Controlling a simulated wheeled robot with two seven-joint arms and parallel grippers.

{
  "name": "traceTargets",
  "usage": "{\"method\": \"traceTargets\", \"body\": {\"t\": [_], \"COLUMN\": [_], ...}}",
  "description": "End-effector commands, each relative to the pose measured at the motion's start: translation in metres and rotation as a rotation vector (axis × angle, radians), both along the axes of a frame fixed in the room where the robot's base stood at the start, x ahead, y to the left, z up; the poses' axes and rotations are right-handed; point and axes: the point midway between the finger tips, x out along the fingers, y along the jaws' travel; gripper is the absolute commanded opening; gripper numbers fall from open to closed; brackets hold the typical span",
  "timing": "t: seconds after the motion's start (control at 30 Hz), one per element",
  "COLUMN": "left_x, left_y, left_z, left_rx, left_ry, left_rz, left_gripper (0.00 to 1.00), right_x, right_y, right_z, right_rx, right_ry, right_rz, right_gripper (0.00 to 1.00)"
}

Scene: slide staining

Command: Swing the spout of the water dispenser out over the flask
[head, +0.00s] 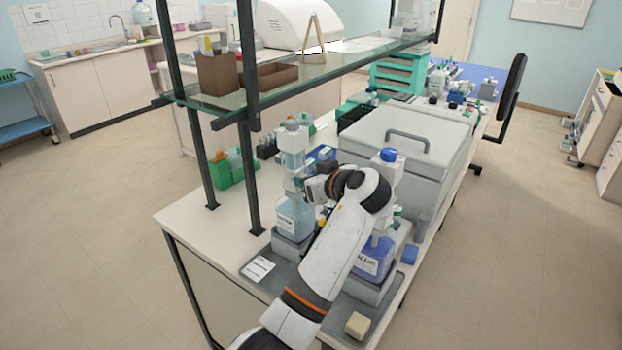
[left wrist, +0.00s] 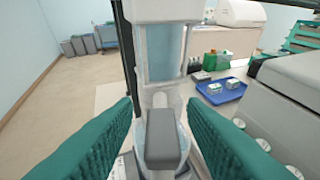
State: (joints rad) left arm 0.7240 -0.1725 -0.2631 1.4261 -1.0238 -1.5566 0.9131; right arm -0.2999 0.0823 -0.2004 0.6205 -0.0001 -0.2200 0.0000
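The water dispenser (head: 292,160) stands upright on a bottle of light blue liquid (head: 295,217) on the left side of the bench. In the left wrist view its clear cylinder (left wrist: 165,55) is straight ahead. A grey block-like part (left wrist: 165,140), which looks like its spout, points toward my camera. My left gripper (head: 312,188) is at the dispenser. In the left wrist view its two green finger pads (left wrist: 165,135) stand wide apart on either side of the grey part, with gaps visible. I cannot make out the flask; my arm covers part of the bench. My right gripper is not in view.
A second dispenser (head: 388,165) on a darker blue bottle (head: 373,260) stands close to the right of my arm. A large grey lidded box (head: 410,140) is behind it. A glass shelf (head: 330,65) on dark posts overhangs the left side. A blue tray (left wrist: 220,92) lies behind the dispenser.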

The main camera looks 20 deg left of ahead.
Motion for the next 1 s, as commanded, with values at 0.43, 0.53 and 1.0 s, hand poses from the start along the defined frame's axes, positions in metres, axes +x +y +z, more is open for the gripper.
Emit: {"method": "traceTargets", "body": {"t": [0.43,0.53,1.0], "left_x": [0.001,0.001,0.001], "left_y": [0.0,0.0,0.0], "left_z": [0.064,0.081,0.1], "left_rx": [-0.002,-0.002,-0.001], "left_ry": [-0.006,-0.004,0.001], "left_rz": [0.0,0.0,0.0], "left_gripper": [0.38,0.38,0.38], "right_x": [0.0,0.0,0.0], "right_y": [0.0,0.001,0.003], "right_z": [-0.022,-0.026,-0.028], "right_rx": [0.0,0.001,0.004], "right_ry": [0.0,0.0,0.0], "right_rz": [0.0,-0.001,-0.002], "right_gripper": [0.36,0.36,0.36]}}
